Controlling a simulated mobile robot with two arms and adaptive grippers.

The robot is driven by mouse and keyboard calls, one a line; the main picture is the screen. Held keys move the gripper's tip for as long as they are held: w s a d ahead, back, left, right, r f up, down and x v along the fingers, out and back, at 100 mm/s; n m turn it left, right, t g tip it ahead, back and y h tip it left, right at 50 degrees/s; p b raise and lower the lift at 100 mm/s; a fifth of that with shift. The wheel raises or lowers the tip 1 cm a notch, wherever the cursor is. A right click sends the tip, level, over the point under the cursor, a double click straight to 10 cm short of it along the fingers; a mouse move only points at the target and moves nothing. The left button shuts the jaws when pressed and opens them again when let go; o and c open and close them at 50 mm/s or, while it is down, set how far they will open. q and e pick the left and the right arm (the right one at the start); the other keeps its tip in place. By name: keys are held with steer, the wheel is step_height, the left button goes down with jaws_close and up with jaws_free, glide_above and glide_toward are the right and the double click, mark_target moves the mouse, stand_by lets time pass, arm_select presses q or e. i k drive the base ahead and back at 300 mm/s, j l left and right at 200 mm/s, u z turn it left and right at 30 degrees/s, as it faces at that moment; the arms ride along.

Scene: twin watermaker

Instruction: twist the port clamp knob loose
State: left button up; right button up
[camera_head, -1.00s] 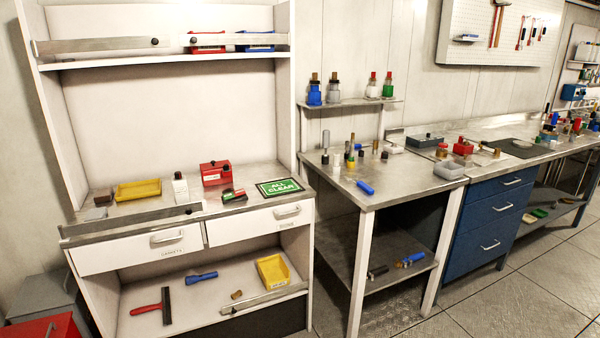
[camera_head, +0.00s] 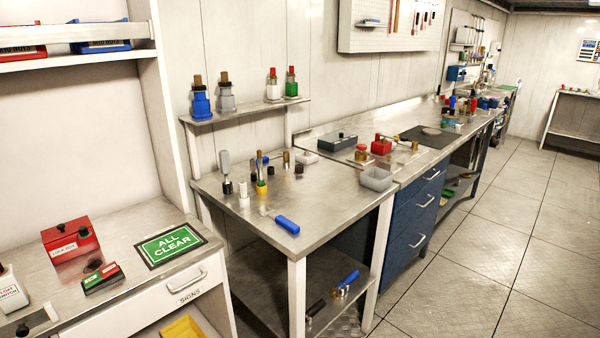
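I cannot make out a port clamp or its knob for certain in this view. Small fittings (camera_head: 362,153) with brass and red parts sit on the far workbench, too small to tell apart. Neither of my grippers shows in the head view.
A metal side table (camera_head: 330,205) holds a blue-handled tool (camera_head: 287,224) and several small upright parts. A white cabinet (camera_head: 165,150) with a green sign (camera_head: 170,245) stands at the left. A blue drawer unit (camera_head: 405,225) is under the workbench (camera_head: 330,135). Open tiled floor (camera_head: 480,250) lies at the right.

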mark_target(299, 168)
steer(key=i+l+u, duration=0.1)
steer(key=l+u, duration=0.15)
steer(key=u, duration=0.2)
steer(key=l+u, duration=0.3)
steer(key=u, duration=0.2)
steer(key=l+u, duration=0.55)
steer(key=l, duration=0.35)
steer(key=k+l+u, duration=0.15)
steer(key=l, duration=0.3)
steer(key=k+l+u, duration=0.1)
steer(key=l, duration=0.35)
steer(key=k+l+u, duration=0.1)
steer(key=l, duration=0.35)
steer(key=k+l+u, duration=0.15)
steer(key=l, duration=0.25)
